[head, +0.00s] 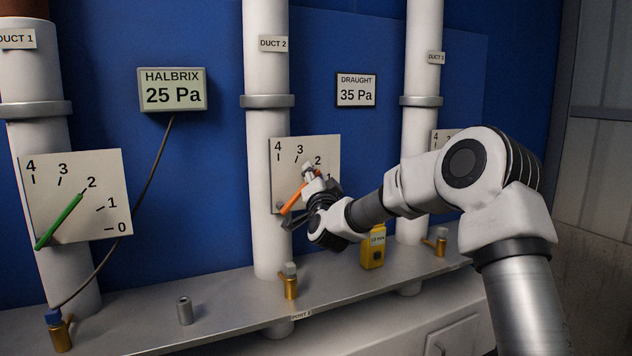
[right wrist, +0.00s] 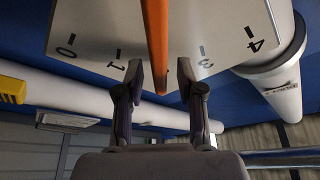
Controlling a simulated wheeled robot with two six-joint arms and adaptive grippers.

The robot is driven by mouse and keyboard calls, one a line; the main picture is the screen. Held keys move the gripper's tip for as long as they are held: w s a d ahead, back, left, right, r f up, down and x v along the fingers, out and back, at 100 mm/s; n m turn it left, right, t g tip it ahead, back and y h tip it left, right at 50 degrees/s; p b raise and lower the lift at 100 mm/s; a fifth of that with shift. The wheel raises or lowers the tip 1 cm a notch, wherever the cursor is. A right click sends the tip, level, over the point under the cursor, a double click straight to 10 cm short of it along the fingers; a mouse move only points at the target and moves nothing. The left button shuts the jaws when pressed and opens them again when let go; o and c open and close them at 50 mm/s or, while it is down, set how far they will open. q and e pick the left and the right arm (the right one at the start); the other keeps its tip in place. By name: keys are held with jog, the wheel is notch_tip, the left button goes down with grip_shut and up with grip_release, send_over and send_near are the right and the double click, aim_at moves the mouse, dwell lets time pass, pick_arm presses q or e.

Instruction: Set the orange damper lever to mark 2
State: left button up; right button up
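The orange damper lever (head: 291,202) is on the white scale plate (head: 287,172) of the middle duct. It slants up to the right toward the mark 2. My right gripper (head: 309,178) is at its free end and hides the tip and the lower marks. In the right wrist view the orange lever (right wrist: 157,45) runs down between the two fingers of my right gripper (right wrist: 161,78). The fingers are apart, with a gap visible on each side of the lever. There the lever lies between marks 1 and 3 and covers mark 2. My left gripper is not in view.
A green lever (head: 60,221) on the left duct's plate points at 2. Displays read HALBRIX 25 Pa (head: 172,90) and DRAUGHT 35 Pa (head: 356,90). Brass valves, including one (head: 290,286), a grey cylinder (head: 184,311) and a yellow device (head: 373,250) stand along the shelf (head: 230,309).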

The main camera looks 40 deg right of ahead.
jog(key=v, duration=1.1)
jog(key=shift+s+a, duration=0.15)
jog(key=shift+s, duration=0.2)
jog(key=shift+f, duration=0.15)
